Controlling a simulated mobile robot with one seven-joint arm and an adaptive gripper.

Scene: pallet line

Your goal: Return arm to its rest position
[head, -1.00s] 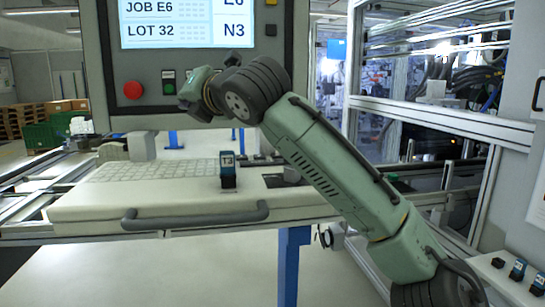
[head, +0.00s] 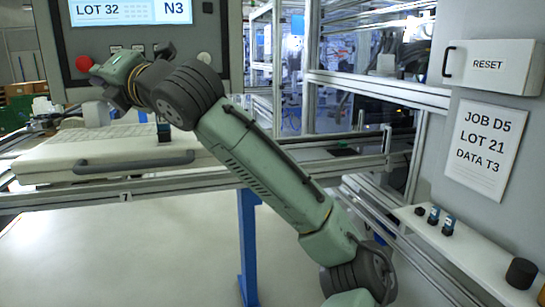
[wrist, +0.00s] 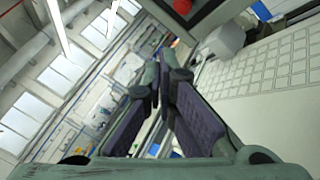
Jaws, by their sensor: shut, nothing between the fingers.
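My green-grey arm (head: 265,165) reaches up and to the left across the head view, in front of the control panel and above the keyboard unit. My gripper (wrist: 167,75) shows in the wrist view with its dark-padded fingers close together and nothing held. In the head view the gripper end is at the upper left, partly hidden behind my wrist.
The keyboard unit (head: 60,160) with a grey handle holds a small dark block (head: 163,132). The panel has a red button (head: 84,63). At right are a RESET box (head: 490,66), a job sheet (head: 486,147) and a shelf (head: 480,260) with small dark blocks and a black cylinder (head: 521,273).

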